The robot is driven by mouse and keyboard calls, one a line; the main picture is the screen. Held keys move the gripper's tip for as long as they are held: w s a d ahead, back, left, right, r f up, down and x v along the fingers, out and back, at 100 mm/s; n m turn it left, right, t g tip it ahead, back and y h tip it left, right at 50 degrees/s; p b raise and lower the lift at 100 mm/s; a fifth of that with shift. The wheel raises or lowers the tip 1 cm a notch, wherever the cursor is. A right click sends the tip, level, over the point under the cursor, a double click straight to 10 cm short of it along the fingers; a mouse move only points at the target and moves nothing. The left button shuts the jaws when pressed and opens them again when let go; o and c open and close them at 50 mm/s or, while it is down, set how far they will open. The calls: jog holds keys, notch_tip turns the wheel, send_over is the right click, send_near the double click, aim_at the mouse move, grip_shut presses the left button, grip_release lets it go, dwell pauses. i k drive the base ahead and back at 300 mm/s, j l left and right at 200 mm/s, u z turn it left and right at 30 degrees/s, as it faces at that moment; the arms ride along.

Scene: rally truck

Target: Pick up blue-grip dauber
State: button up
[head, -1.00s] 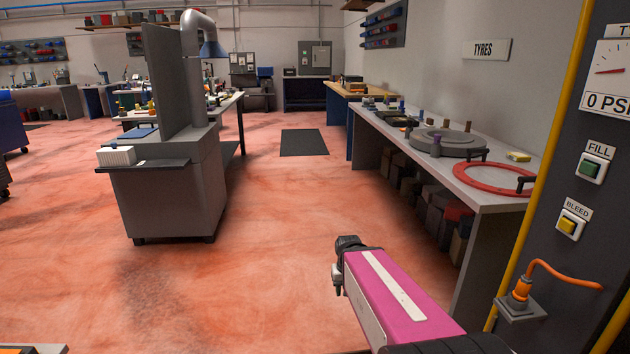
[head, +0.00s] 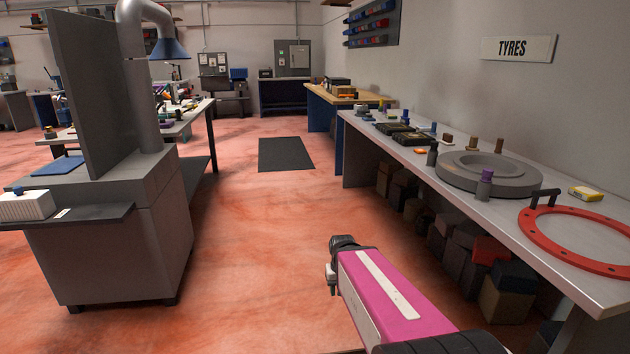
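My gripper (head: 333,280) is a small dark shape at the far end of my pink arm, low in the middle of the picture, over the open floor. Whether its fingers are apart or together does not show. I cannot make out a blue-grip dauber for certain. A small upright piece with a blue top (head: 434,129) stands on the tyre bench (head: 510,219) at right, too small to identify. My gripper is apart from all of these.
A grey wheel disc (head: 470,178) and a red ring (head: 560,245) lie on the tyre bench, with boxes (head: 470,265) beneath. A grey cabinet (head: 110,240) stands at left. The floor between, with a dark mat (head: 286,154), is clear.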

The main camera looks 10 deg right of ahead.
aim_at(433, 133)
jog(key=i+j+z, duration=0.2)
jog(key=i+z, duration=0.25)
jog(key=i, duration=0.15)
jog(key=i+j+z, duration=0.35)
jog(key=i+z, duration=0.15)
jog(key=i+j+z, duration=0.45)
jog(key=j, duration=0.2)
jog(key=i+j, duration=0.75)
jog(key=j, duration=0.3)
